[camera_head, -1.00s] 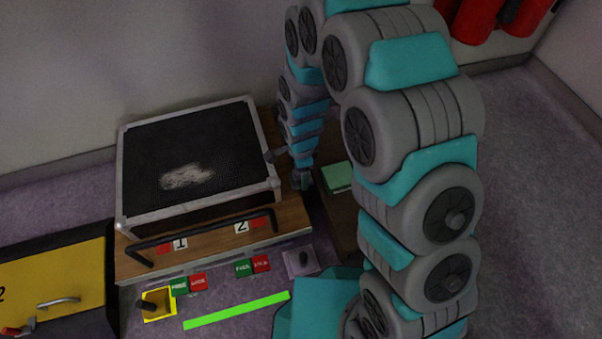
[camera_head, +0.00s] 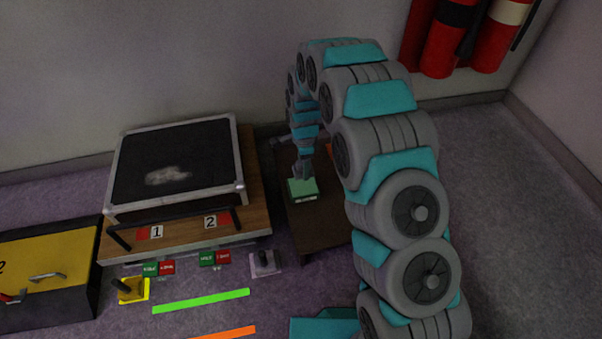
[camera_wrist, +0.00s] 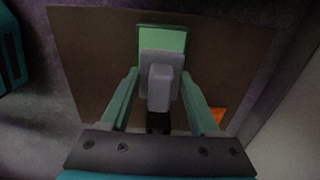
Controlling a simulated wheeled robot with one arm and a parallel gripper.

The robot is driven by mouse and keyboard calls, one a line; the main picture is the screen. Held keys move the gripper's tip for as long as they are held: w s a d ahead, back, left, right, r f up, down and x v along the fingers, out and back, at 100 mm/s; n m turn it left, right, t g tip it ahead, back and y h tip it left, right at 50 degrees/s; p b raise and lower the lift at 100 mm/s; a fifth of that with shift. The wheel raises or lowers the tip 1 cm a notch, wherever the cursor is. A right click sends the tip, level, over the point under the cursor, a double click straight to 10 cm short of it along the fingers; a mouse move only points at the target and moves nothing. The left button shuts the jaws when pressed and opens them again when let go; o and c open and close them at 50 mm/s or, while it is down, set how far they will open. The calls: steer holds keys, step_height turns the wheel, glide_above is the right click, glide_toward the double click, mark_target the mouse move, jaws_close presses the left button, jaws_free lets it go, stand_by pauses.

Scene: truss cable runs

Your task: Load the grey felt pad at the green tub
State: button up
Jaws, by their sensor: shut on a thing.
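The green tub (camera_head: 303,190) stands on a brown low table right of the framed panel. In the wrist view the tub (camera_wrist: 163,36) shows beyond the pad, which hides part of it. My gripper (camera_head: 302,173) is directly over the tub, pointing down. In the wrist view my gripper (camera_wrist: 158,90) is shut on the grey felt pad (camera_wrist: 148,68) by its light grey block-shaped grip. The pad overlaps the tub in that view; I cannot tell whether they touch.
The brown table (camera_head: 322,222) has an orange item (camera_wrist: 216,114) on it. A black framed panel (camera_head: 200,150) with a pale smudge sits on a wooden base at left. A yellow-topped box (camera_head: 60,255) and small levers stand in front. Red extinguishers (camera_head: 447,40) hang at upper right.

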mark_target(303, 185)
steer(key=shift+f+b, duration=0.45)
steer(key=shift+f, duration=2.5)
steer(key=shift+f, duration=0.55)
steer(key=shift+r+p, duration=0.45)
steer(key=shift+r, duration=3.1)
